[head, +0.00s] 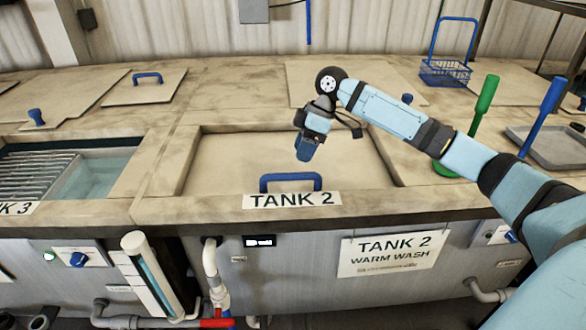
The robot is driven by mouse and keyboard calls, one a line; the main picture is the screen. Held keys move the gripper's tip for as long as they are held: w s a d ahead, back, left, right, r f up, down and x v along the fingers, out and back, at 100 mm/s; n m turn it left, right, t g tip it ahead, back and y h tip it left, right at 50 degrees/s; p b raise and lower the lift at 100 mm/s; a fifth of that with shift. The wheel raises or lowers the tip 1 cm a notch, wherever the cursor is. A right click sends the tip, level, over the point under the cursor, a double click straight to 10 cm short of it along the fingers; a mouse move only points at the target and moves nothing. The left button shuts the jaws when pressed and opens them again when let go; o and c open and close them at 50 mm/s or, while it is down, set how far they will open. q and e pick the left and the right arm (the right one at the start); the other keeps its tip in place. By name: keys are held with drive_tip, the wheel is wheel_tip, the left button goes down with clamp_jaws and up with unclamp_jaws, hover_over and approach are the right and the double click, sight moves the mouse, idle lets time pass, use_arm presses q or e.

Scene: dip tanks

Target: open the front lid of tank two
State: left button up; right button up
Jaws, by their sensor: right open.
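The front lid of tank two (235,160) is a beige panel lying flat and shut in its recess in the counter. Its blue bar handle (290,181) stands at the lid's front edge, just behind the "TANK 2" label (292,200). My right gripper (305,152) comes in from the right and points down above the lid, behind the handle and apart from it. It is open, with nothing seen in it; the gap between its fingers is hard to make out. My left gripper is not in view.
Tank 3 (95,176) at left is uncovered, showing water and a metal rack. A back lid with a blue handle (147,77) lies behind. At right stand a green-handled tool (485,95), a blue-handled tool (545,112), a blue wire basket (444,72) and a grey tray (550,147).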

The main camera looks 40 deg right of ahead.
drive_tip(key=x, duration=0.6)
drive_tip(key=shift+a+f+p, duration=0.15)
drive_tip(key=shift+f+p, duration=0.15)
clamp_jaws()
